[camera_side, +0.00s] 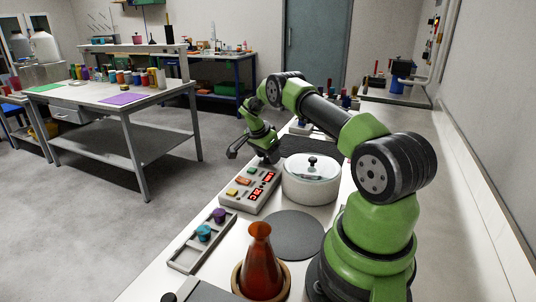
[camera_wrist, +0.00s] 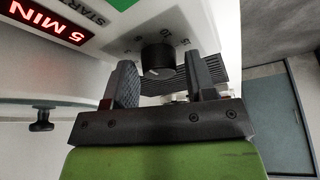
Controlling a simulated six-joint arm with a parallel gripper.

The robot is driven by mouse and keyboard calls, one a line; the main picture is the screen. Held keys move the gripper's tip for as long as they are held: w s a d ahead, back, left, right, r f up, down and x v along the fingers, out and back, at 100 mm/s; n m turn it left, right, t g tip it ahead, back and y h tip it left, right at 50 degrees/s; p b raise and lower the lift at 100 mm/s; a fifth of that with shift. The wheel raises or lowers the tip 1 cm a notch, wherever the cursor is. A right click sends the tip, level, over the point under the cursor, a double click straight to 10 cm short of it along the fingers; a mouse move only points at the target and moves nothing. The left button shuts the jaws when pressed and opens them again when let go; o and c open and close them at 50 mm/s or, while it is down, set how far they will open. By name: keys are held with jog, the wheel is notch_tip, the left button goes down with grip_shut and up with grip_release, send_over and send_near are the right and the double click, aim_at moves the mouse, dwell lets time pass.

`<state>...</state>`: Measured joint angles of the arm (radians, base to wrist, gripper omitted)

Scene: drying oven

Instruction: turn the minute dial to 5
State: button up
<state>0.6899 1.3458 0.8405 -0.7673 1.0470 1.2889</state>
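The minute dial (camera_wrist: 158,57) is a black round knob with a pale pointer mark. It sits on a white panel face with small printed markings around it, in the wrist view. A red-lit display (camera_wrist: 46,20) on the same panel reads "5 MIN", upside down in this view. My gripper (camera_wrist: 160,80) is open, its two dark fingers spread to either side of the dial, with visible gaps; I cannot tell how deep the dial is between them. In the side view my gripper (camera_side: 240,148) is near the grey control box (camera_side: 238,202); the dial cannot be made out there.
A white round vessel with a clear lid (camera_side: 312,168) stands right beside the control box. Nearer are a tray with small coloured caps (camera_side: 188,262), a dark round pad (camera_side: 294,232) and an amber flask (camera_side: 260,265). Open floor lies left of the bench.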

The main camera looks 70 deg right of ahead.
jog(key=shift+o, duration=0.3)
jog(key=shift+r, duration=0.15)
jog(key=v, duration=0.9)
jog(key=shift+a+r, duration=0.2)
jog(key=shift+r, duration=0.05)
jog(key=shift+w, duration=0.1)
jog(key=s+a+r+n+t+y, duration=0.15)
jog(key=a+r+n+t, duration=0.45)
jog(key=a+r, duration=1.05)
jog(key=s+a+r+n+t+y, duration=0.2)
jog(key=s+a+n+y, duration=0.2)
jog(key=s+a+n, duration=0.8)
jog(key=s+a, duration=0.4)
jog(key=shift+s+a+t, duration=0.2)
jog(key=shift+s+t, duration=0.2)
jog(key=shift+y, duration=0.25)
